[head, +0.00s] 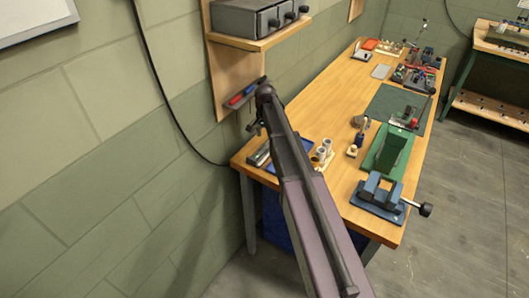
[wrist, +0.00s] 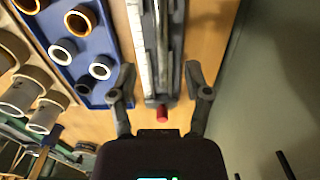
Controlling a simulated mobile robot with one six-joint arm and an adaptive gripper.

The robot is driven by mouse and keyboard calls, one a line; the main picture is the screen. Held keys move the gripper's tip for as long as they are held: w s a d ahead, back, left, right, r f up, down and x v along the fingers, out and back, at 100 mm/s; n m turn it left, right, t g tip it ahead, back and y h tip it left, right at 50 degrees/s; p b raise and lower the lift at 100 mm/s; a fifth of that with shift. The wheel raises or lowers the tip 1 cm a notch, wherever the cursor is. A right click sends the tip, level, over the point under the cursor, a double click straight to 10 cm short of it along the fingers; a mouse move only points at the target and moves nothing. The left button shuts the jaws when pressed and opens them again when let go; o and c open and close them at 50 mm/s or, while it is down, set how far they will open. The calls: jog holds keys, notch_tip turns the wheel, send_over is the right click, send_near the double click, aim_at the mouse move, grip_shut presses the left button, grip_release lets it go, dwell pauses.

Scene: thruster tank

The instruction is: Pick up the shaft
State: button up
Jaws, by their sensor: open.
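In the wrist view, a long narrow shiny grey metal piece that looks like the shaft (wrist: 163,40) lies lengthwise in a dark grey holder (wrist: 178,50). Its far end runs out of the frame. My gripper (wrist: 160,72) is open, with one finger on each side of the holder's near end and nothing between the fingers held. I cannot tell the height of the fingers above the holder. In the head view a grey cylindrical piece (head: 260,154) shows at the bench's near left corner. My arm hides much of that area.
A blue tray (wrist: 62,20) with several rings is left of the holder. A small red piece (wrist: 162,113) sits near the holder's end. A wall (wrist: 270,80) stands close on the right. The wooden bench (head: 333,115) also bears a green block (head: 393,150) and blue vise (head: 378,197).

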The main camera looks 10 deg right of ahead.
aim_at(264, 147)
jog(key=shift+f, duration=0.3)
jog(key=shift+a+f+b, duration=0.2)
jog(key=shift+f+b, duration=2.25)
jog(key=shift+b, duration=0.15)
jog(key=shift+s, duration=0.1)
grip_shut()
